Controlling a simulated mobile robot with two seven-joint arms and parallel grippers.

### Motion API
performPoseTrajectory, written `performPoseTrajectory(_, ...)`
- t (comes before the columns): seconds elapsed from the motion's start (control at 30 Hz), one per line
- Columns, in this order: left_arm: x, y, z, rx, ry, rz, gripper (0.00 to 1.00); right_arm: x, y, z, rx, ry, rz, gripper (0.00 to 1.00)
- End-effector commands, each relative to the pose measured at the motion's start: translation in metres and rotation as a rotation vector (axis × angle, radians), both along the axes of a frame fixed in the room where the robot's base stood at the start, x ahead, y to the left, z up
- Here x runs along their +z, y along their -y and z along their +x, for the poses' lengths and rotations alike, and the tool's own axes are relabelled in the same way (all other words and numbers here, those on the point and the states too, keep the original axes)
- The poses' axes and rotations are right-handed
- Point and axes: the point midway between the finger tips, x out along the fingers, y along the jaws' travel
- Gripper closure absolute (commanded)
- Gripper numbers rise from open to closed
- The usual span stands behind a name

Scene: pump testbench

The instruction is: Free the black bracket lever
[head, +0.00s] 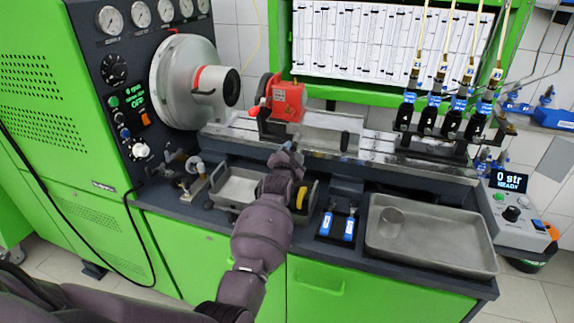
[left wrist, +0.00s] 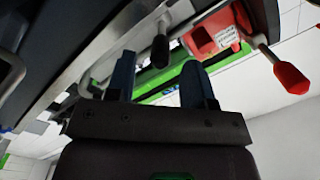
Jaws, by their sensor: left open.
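The black bracket lever (head: 345,140) shows in the head view as a small dark knob at the front of the bench rail, right of the red clamp block (head: 287,101). In the left wrist view a black knob (left wrist: 160,48) on a light stem appears beyond and between my fingers. My left gripper (head: 287,149) is in front of the rail, left of the black lever. In the left wrist view its two fingers (left wrist: 159,72) are apart, with nothing held. No contact with the lever can be made out. My right gripper is not in view.
A red lever knob (left wrist: 290,78) sticks out near the red block. Below the rail are a small metal tray (head: 237,187), blue-handled parts (head: 349,229) and a large metal tray (head: 433,240) with a clear cup. Several injectors (head: 452,121) stand on the right.

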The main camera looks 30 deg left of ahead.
Motion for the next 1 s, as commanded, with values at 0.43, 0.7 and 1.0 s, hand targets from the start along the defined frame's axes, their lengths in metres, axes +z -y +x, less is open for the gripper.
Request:
performPoseTrajectory(0.43,-0.001,0.015,-0.063,0.0,-0.002,0.001,0.52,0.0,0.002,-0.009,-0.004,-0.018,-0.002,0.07)
performPoseTrajectory(0.7,0.0,0.018,-0.072,0.0,-0.001,-0.001,0.52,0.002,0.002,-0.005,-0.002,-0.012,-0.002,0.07)
performPoseTrajectory(1.0,0.0,0.018,-0.072,-0.001,0.002,-0.014,0.69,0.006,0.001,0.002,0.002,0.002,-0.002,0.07)
